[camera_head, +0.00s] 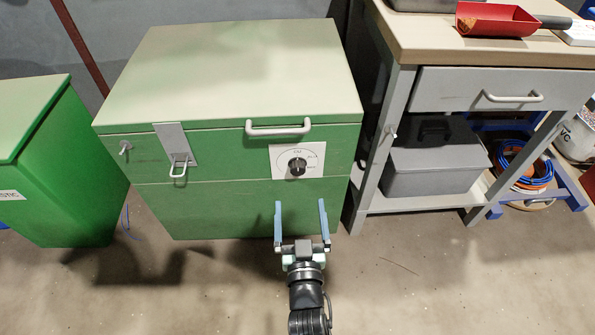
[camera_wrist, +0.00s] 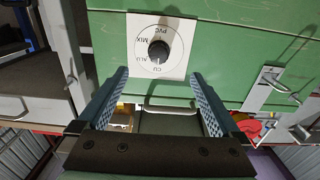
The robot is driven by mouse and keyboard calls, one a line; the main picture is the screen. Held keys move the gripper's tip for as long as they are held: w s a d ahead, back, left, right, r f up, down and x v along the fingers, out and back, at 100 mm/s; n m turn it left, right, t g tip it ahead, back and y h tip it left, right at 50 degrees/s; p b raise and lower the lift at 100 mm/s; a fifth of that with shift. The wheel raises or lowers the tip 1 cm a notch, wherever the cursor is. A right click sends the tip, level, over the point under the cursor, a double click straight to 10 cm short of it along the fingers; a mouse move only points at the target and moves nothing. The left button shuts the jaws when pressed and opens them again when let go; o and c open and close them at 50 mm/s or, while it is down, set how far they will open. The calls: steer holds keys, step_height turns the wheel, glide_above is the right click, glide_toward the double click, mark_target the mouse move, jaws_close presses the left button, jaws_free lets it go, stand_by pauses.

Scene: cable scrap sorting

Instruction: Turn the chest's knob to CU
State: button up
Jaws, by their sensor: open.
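The green chest (camera_head: 220,215) stands with its lid down. Its round black knob (camera_head: 297,167) sits on a white dial plate (camera_head: 280,153) on the right of the front face. In the wrist view the knob (camera_wrist: 158,51) and plate (camera_wrist: 137,22) appear upside down, with CU below the knob, ALU and MIX to the left and PVC above. I cannot clearly tell which label the knob points at. My gripper (camera_head: 300,202) is open and empty, in front of the chest and below the knob in the head view. In the wrist view its fingers (camera_wrist: 158,74) frame the knob's column, apart from it.
A lid handle (camera_head: 278,130) juts out above the dial, and a metal hasp (camera_head: 176,145) hangs to the left. A green bin (camera_head: 70,150) stands left. A workbench (camera_head: 440,48) with a drawer and grey toolbox (camera_head: 430,178) stands close right. Floor in front is clear.

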steer(key=s+p, duration=0.3)
steer(key=s, duration=0.6)
steer(key=w+a+r+t+p, duration=0.15)
steer(key=w+r, duration=0.25)
steer(key=r, duration=0.9)
steer(key=w+r+t+p, duration=0.15)
steer(key=w+r, duration=0.25)
steer(key=r, duration=1)
steer(key=w+a+r+t, duration=0.15)
steer(key=w+r, duration=0.25)
steer(key=r, duration=0.9)
steer(key=s+r+t+p, duration=0.15)
steer(key=s+r, duration=0.35)
steer(key=r, duration=0.5)
steer(key=s+r+t+p, duration=0.1)
steer(key=s+r+t, duration=0.1)
steer(key=s+r, duration=0.65)
steer(key=s+r+t+p, duration=0.1)
steer(key=s+r+t, duration=0.1)
steer(key=r, duration=1.1)
step_height(320, 180, up, 37)
steer(key=p, duration=3.7)
steer(key=shift+r+g, duration=0.15)
steer(key=shift+g, duration=0.15)
steer(key=shift+w, duration=0.1)
